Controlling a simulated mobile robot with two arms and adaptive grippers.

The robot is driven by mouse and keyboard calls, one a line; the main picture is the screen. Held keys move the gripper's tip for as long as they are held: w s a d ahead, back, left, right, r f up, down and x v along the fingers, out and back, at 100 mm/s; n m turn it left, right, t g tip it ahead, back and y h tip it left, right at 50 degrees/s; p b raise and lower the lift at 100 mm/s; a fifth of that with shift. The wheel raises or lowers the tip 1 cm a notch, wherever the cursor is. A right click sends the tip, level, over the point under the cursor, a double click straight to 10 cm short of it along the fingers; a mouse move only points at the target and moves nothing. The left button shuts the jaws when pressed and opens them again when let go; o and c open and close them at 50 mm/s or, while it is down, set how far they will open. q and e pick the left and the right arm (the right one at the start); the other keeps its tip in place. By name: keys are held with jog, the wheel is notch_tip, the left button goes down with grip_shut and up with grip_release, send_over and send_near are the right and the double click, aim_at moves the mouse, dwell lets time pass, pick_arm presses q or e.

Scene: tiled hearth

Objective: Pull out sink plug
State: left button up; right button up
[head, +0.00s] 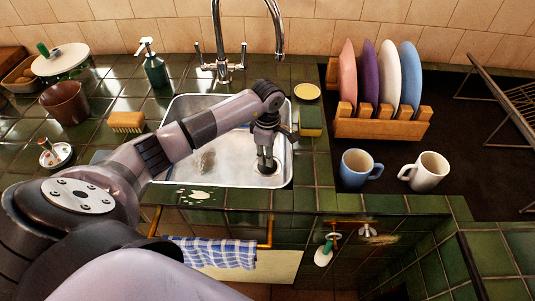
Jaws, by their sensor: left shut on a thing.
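The steel sink (226,174) is set into the green tiled counter in the middle of the head view. My left arm reaches across it from the left. My left gripper (266,158) points down over the right part of the basin, low near its floor. It is shut on the sink plug (266,170), a small dark thing at the fingertips that is mostly hidden by them. I cannot tell whether the plug sits in the drain or is lifted clear of it. My right gripper is not in view.
The tall faucet (222,66) stands behind the basin. A sponge (311,121) and a small yellow dish (307,92) lie to its right. A plate rack (380,124), blue mug (360,168) and white mug (426,171) stand farther right. A soap bottle (155,70) and brush (126,122) are left.

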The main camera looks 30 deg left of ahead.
pick_arm(q)
grip_shut()
jog(key=shift+r, duration=0.4)
dwell(0.4)
jog(key=shift+r+p, duration=0.7)
jog(key=shift+r, duration=0.1)
jog(key=shift+r+p, duration=1.95)
jog(key=shift+r, duration=1.2)
jog(key=shift+r, duration=0.1)
